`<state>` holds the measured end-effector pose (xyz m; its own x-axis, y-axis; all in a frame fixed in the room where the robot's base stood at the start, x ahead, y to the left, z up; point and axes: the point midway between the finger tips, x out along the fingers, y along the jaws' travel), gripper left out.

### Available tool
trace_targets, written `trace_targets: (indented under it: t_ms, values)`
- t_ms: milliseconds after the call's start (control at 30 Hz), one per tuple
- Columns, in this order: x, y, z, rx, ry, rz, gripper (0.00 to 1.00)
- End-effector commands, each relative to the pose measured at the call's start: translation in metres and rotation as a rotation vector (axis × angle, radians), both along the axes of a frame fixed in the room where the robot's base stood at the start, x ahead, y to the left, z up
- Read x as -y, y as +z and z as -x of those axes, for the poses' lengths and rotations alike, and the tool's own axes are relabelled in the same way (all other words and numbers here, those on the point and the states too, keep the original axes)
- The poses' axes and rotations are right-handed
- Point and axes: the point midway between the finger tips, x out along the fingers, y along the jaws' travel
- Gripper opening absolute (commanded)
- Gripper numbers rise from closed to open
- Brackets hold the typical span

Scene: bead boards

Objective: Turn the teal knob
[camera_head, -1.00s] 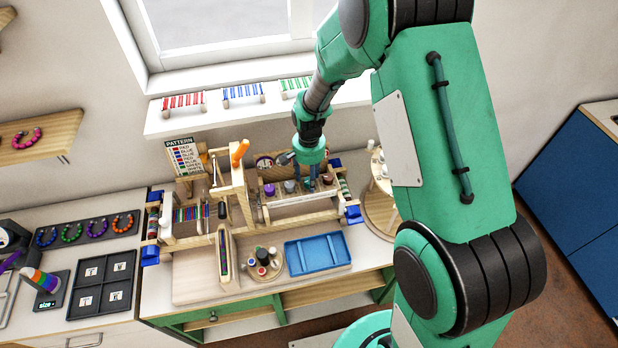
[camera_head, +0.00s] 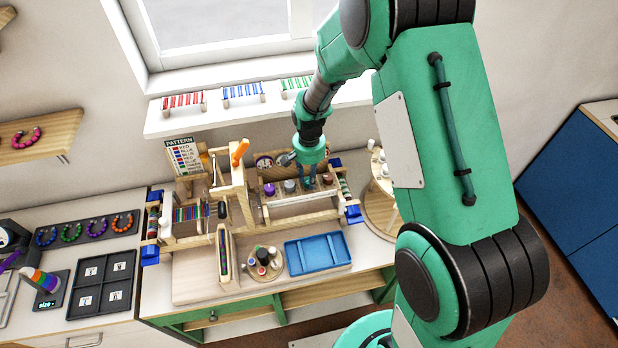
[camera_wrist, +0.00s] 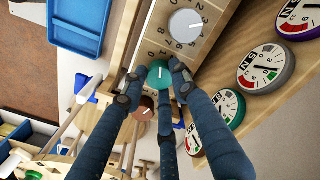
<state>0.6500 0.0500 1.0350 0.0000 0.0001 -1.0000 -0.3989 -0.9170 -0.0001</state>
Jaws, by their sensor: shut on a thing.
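The teal knob (camera_wrist: 158,73) is round with a white pointer line and sits on a wooden panel with printed numbers. In the wrist view my gripper (camera_wrist: 157,78) has its dark blue fingers closed around the knob, which shows between the fingertips. In the head view my gripper (camera_head: 309,182) reaches down to the row of knobs on the loom-like wooden frame, and its fingers hide the teal knob there.
A white-grey knob (camera_wrist: 186,25) and a brown knob (camera_wrist: 143,113) flank the teal one closely. Round dials (camera_wrist: 262,68) lie to the right in the wrist view. A blue tray (camera_head: 318,253) and a round holder of small pots (camera_head: 263,264) stand in front of the frame.

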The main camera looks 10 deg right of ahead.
Motion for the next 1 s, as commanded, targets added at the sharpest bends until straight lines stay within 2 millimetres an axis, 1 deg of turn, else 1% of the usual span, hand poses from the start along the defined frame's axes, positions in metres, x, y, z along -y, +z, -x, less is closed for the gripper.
trace_targets:
  t_ms: [600, 800, 1000]
  values:
    - [-0.0004, 0.0000, -0.0001, 0.000, 0.421, 0.000, 0.02]
    - [-0.0005, 0.0001, -0.0002, 0.000, 0.493, 0.000, 0.02]
    - [-0.0005, 0.0003, -0.0003, 0.000, 0.514, 0.000, 0.02]
